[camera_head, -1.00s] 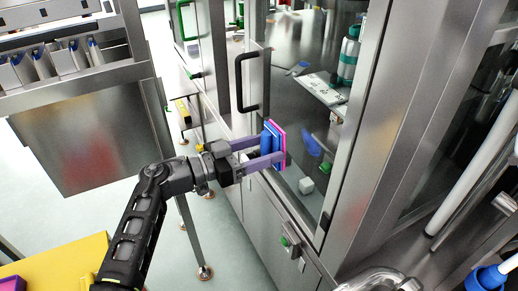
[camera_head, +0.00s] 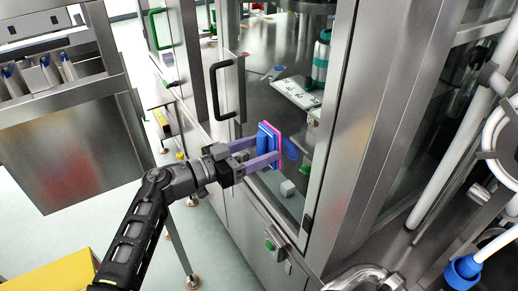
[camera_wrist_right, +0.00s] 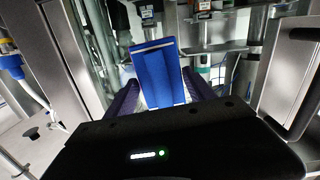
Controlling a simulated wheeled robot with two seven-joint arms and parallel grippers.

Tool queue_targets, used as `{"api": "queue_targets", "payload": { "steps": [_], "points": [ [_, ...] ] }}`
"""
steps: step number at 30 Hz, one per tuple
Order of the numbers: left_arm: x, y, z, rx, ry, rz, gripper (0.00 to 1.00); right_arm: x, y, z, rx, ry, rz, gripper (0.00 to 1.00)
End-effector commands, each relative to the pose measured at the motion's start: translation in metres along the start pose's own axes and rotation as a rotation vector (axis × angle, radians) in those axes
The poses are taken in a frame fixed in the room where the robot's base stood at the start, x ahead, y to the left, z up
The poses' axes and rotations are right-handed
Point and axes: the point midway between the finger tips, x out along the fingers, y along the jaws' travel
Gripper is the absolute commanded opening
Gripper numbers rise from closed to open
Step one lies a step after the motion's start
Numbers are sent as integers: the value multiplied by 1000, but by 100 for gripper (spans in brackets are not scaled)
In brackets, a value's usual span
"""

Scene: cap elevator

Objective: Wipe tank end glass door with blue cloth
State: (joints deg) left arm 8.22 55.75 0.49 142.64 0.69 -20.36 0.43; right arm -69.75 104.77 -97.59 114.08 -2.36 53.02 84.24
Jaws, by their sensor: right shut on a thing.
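My right gripper (camera_head: 268,148) is shut on the blue cloth (camera_head: 263,138), a flat upright pad with a pink layer on the side toward the glass. In the right wrist view the blue cloth (camera_wrist_right: 158,75) stands between the dark purple fingers. The glass door (camera_head: 262,102) has a steel frame and a black handle (camera_head: 228,88). The cloth is at the lower part of the glass, right of and below the handle. I cannot tell whether it touches the glass. A blue shape, likely its reflection, shows just right of it. My left gripper is out of view.
A green button (camera_head: 269,244) sits on the cabinet below. White pipes stand at the right, a steel machine (camera_head: 60,130) at the left, and a yellow surface (camera_head: 50,273) at the lower left.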

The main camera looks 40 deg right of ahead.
Motion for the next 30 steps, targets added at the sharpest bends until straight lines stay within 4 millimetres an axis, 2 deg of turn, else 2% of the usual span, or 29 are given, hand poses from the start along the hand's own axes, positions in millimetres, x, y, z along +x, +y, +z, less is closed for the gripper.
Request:
{"api": "queue_targets", "payload": {
  "steps": [30],
  "points": [
    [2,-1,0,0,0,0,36,12,1,0,0,0,0,12]
  ]
}}
